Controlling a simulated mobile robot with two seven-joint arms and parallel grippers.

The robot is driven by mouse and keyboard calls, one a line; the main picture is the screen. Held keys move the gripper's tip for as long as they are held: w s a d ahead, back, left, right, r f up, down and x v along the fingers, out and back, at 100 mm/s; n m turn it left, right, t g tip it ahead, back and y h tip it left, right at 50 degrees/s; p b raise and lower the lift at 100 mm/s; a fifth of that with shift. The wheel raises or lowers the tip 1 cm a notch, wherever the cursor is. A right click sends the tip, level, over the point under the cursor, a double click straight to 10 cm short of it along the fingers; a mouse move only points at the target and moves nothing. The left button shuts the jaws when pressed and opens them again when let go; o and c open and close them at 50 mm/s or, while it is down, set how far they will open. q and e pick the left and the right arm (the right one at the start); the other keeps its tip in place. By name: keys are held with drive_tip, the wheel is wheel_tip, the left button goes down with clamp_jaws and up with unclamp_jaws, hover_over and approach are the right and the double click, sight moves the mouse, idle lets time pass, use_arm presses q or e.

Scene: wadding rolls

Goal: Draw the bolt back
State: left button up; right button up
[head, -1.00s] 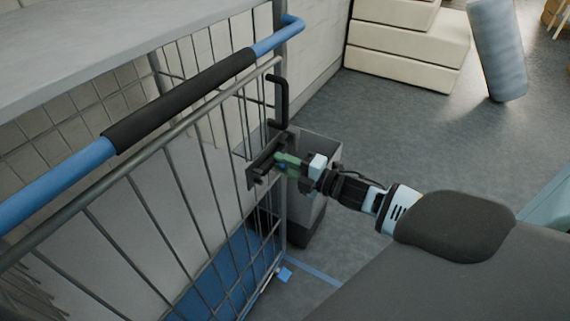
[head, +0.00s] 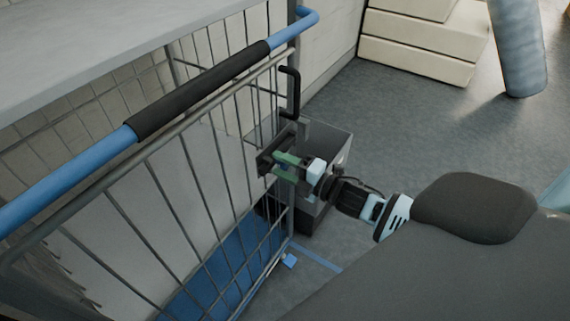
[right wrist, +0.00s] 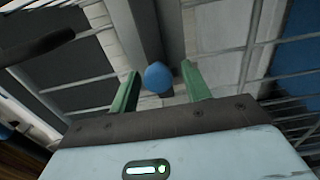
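The bolt (head: 268,160) is a dark fitting at the edge of the wire gate, below the end of the blue rail. Its round blue knob (right wrist: 157,77) shows in the right wrist view, between my right gripper's green fingers. My right gripper (head: 287,164) is open at the bolt, and its fingertips (right wrist: 161,84) stand on either side of the knob with a gap on each side. The knob is hard to make out in the head view. My left gripper is not in view.
The wire gate (head: 190,185) has a blue rail with a black grip (head: 200,90). A black bent handle (head: 292,90) stands above the bolt. A grey bin (head: 325,150) is behind the gripper. Cream steps (head: 420,55) and a blue roll (head: 518,50) stand farther back; open floor lies between.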

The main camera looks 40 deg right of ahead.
drive_tip(key=shift+d, duration=0.15)
drive_tip(key=shift+s+d+f, duration=0.1)
drive_tip(key=shift+s+d, duration=0.1)
drive_tip(key=shift+s, duration=0.3)
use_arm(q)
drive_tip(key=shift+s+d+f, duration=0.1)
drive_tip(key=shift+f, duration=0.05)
use_arm(e)
drive_tip(key=v, duration=0.6)
drive_tip(key=shift+s, duration=0.35)
